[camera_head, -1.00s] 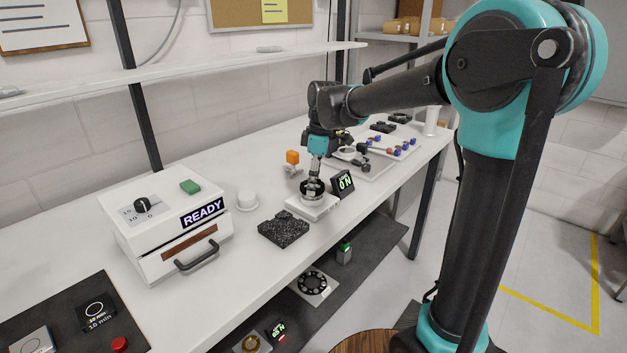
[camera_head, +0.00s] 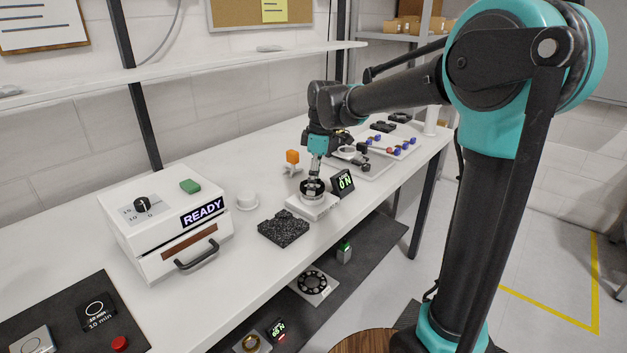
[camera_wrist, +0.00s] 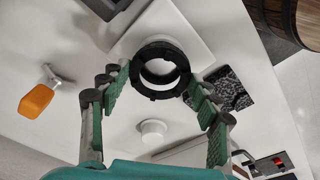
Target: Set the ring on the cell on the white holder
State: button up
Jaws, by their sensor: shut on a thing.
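The ring (camera_wrist: 139,80) is black with a notched rim and lies between the green pads of my gripper (camera_wrist: 160,78) in the wrist view. My gripper is shut on it. In the head view my gripper (camera_head: 313,180) points down over the white holder (camera_head: 327,209), and the ring looks like a dark band there. A silvery round cell (camera_head: 311,197) shows on the holder just below the ring. I cannot tell whether ring and cell touch. The holder's white plate (camera_wrist: 192,40) is partly hidden behind the ring in the wrist view.
A black display (camera_head: 343,183) reading 0 N stands right beside the holder. A speckled black block (camera_head: 284,228) lies in front left of it. An orange-topped piece (camera_head: 292,157) stands behind. A white round knob (camera_head: 246,199) and a READY box (camera_head: 165,225) are left.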

jog(key=shift+f, duration=0.7)
jog(key=o, duration=1.2)
jog(key=shift+c, duration=0.2)
notch_tip(320, 180, up, 12)
jog(key=d, duration=0.1)
jog(key=shift+d, duration=0.25)
jog(key=shift+f, duration=0.15)
jog(key=s+d+f+m+t, duration=0.2)
jog(key=s+d+f+m, duration=0.6)
jog(key=d+f, duration=0.3)
jog(key=s+d+f+m+t+h, duration=0.1)
jog(key=s+d+f+m+t, duration=0.1)
jog(key=s+d+f+m, duration=0.7)
notch_tip(320, 180, down, 7)
jog(key=shift+s+d+r, duration=0.2)
jog(key=shift+s+d, duration=0.8)
jog(key=shift+s, duration=0.1)
